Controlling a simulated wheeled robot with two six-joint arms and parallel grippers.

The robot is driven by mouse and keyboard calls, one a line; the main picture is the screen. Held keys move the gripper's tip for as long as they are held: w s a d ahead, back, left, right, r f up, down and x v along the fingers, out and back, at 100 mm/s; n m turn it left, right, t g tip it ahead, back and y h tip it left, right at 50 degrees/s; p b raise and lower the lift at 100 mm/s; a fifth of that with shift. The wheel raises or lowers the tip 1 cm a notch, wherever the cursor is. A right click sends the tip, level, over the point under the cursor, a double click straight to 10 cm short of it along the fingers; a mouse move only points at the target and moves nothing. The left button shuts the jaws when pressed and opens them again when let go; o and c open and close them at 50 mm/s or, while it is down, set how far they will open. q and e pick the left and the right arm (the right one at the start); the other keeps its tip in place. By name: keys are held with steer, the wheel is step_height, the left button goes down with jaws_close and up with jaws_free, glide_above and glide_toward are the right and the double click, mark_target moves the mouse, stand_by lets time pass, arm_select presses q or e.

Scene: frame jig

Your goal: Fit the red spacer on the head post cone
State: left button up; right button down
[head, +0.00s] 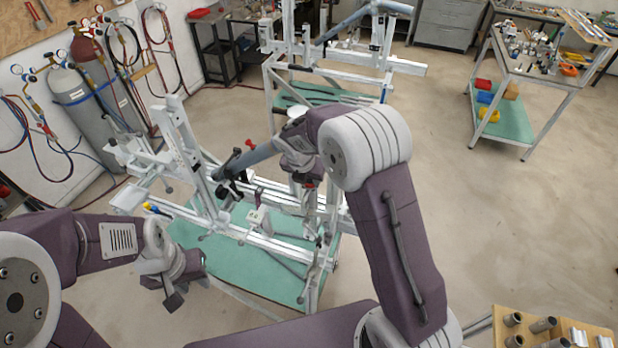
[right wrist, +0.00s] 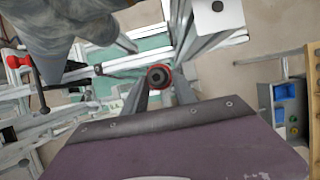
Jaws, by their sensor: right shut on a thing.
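The red spacer (right wrist: 158,76) is a small ring with a dark middle, seen between the fingertips of my right gripper (right wrist: 159,82) in the right wrist view. My right gripper is shut on it. In the head view a small red patch shows at my right gripper (head: 308,183), over the right part of the white frame jig (head: 270,240). I cannot make out the head post cone for certain; the gripper and arm cover part of that area. My left gripper (head: 173,299) hangs empty in front of the jig's left side, its jaws too unclear to judge.
A blue-grey tube (head: 262,153) slants across the jig near a red-handled clamp (head: 250,144). A second jig (head: 335,60) stands behind. A wooden-topped stand with grey tubes (head: 545,325) is at the lower right. A parts cart (head: 500,110) stands at the upper right. Open floor lies between.

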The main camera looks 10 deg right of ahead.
steer(key=c, duration=0.9)
jaws_free()
steer(key=b+v, duration=0.2)
steer(key=v, duration=0.7)
steer(key=shift+b, duration=0.4)
